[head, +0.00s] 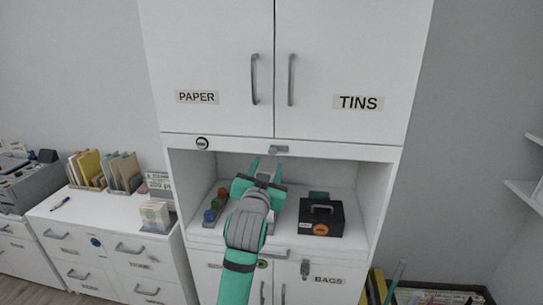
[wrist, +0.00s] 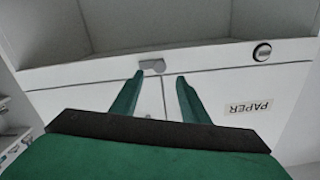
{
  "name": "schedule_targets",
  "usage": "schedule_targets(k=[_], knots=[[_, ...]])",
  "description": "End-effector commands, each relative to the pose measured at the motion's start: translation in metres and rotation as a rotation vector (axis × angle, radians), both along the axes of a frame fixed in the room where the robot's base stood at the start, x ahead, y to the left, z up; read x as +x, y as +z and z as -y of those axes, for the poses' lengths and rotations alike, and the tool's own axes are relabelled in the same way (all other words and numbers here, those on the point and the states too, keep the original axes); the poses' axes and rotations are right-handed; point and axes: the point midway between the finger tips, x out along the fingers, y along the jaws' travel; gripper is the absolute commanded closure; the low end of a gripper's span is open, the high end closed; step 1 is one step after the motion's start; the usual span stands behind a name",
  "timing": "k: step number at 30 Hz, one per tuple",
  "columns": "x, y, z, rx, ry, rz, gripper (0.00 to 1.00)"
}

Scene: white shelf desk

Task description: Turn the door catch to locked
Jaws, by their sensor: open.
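A small grey door catch (head: 279,148) sits on the white rail just below the two upper cabinet doors, near where they meet. Its bar lies roughly sideways in the head view. In the wrist view, which is upside down, the catch (wrist: 152,66) shows just past the fingertips, nearer the left one. My gripper (head: 266,168) has green fingers, open and empty, pointing up at the rail from in front of the open shelf. In the wrist view, the gripper (wrist: 160,80) appears close to the catch; I cannot tell whether it touches.
The upper doors carry PAPER (head: 197,97) and TINS (head: 358,103) labels and bar handles. A dark round fitting (head: 202,143) is on the rail's left. A black box (head: 321,218) stands on the shelf right of my arm. Another catch (head: 305,268) is on the lower doors.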

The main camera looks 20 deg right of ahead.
Motion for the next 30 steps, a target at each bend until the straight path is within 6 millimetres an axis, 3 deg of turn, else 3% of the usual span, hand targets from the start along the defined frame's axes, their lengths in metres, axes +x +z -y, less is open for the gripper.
schedule_targets(k=[12,18,27,30], knots=[[0.062,0.0,0.03,0.0,-0.002,0.0,0.59],[0.075,0.0,0.035,0.0,-0.001,0.001,0.59],[0.077,0.0,0.035,0.0,0.0,0.001,0.59],[0.077,0.0,0.035,-0.001,0.0,0.0,0.8]])
